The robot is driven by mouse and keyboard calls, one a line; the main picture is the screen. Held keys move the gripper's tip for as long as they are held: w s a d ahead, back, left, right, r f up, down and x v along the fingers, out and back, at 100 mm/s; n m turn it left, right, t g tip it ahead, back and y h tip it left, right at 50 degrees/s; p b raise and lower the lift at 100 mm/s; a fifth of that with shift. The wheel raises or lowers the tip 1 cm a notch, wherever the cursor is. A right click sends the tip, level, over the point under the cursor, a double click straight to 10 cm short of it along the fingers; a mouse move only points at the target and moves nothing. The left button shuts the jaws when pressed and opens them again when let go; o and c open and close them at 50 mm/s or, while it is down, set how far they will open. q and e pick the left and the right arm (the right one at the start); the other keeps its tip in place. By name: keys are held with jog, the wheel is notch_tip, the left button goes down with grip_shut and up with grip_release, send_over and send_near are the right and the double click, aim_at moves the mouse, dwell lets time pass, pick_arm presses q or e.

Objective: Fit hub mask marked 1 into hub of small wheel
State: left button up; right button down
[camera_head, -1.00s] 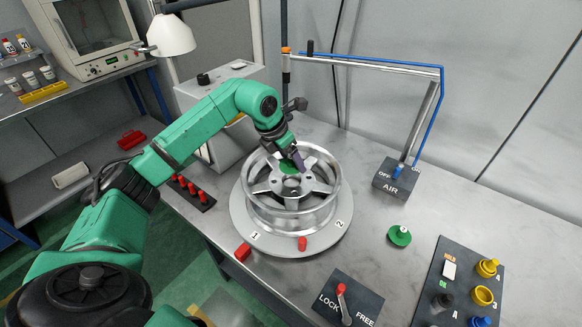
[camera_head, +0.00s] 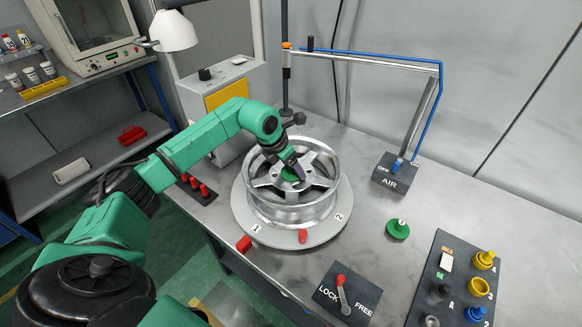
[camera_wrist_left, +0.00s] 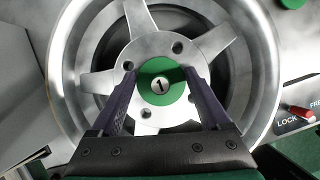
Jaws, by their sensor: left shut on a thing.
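The green hub mask marked 1 (camera_head: 289,175) is at the middle of the silver wheel (camera_head: 290,214). My left gripper (camera_head: 297,173) is shut on it, with one finger on each side and the number facing up in the left wrist view (camera_wrist_left: 161,82). The mask covers the hub, between the spokes and bolt holes. Whether it is seated or just above the hub I cannot tell. The wheel lies flat on a round turntable (camera_head: 243,222) with labels 1 and 2. My right gripper is not in view.
Another green mask (camera_head: 398,229) lies on the bench to the right. A LOCK/FREE lever panel (camera_head: 345,297), an AIR switch box (camera_head: 396,174) and a panel with coloured caps (camera_head: 450,285) stand nearby. Red clamps (camera_head: 244,244) sit at the turntable's front edge.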

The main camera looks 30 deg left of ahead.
aim_at(287, 174)
pick_arm(q)
jog(key=o, duration=1.2)
jog(key=shift+s+f+g, duration=0.3)
jog(key=shift+s+f, duration=0.1)
jog(key=shift+f, duration=0.4)
jog(key=shift+r+p, duration=0.3)
jog(key=shift+w+r+p, duration=0.1)
jog(key=shift+r+p, duration=0.3)
jog(key=shift+r, duration=0.15)
jog(key=b+v, duration=0.2)
jog(key=v, duration=0.1)
jog(key=shift+w+a+r, duration=0.1)
jog(key=shift+w+r, duration=0.05)
jog(key=shift+r, duration=0.1)
jog(key=b+v, duration=0.1)
jog(key=v, duration=0.7)
jog(key=shift+r, duration=0.1)
